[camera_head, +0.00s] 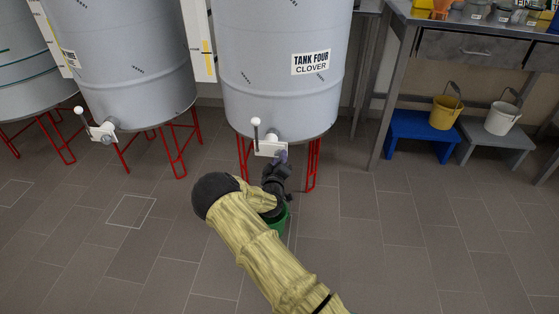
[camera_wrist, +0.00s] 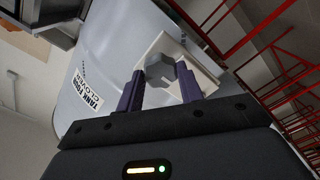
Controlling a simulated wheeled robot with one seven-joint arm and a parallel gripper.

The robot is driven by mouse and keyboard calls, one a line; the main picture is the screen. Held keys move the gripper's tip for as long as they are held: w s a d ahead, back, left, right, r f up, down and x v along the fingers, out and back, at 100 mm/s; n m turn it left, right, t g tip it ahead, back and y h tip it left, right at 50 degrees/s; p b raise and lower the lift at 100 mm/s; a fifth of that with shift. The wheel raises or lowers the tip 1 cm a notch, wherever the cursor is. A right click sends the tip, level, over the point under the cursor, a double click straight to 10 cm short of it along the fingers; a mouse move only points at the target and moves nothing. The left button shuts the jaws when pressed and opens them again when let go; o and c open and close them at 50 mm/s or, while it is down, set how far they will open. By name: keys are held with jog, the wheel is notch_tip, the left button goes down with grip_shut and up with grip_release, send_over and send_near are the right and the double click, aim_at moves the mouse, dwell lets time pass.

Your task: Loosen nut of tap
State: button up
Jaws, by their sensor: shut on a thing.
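The tap on tank four (camera_head: 285,60) is a white block (camera_head: 268,148) with a lever topped by a white ball (camera_head: 256,122), low on the tank front. In the wrist view a grey faceted nut (camera_wrist: 162,71) sits in front of the white tap block (camera_wrist: 180,46). My gripper (camera_wrist: 160,88) has its two purple fingers on either side of the nut, shut on it. In the head view my gripper (camera_head: 282,158) is at the tap's right side, and my sleeved arm hides part of the area below.
A green bucket (camera_head: 280,222) stands on the floor below the tap, partly hidden by my arm. Red tank legs (camera_head: 313,165) stand behind. Another tank with a tap (camera_head: 102,132) is at the left. A blue stool (camera_head: 418,127) with a yellow bucket (camera_head: 445,111) is at the right. Floor at right is clear.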

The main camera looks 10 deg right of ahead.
jog(key=o, duration=1)
jog(key=shift+s, duration=0.15)
jog(key=p+v, duration=0.5)
jog(key=v, duration=1.2)
jog(key=shift+p, duration=0.4)
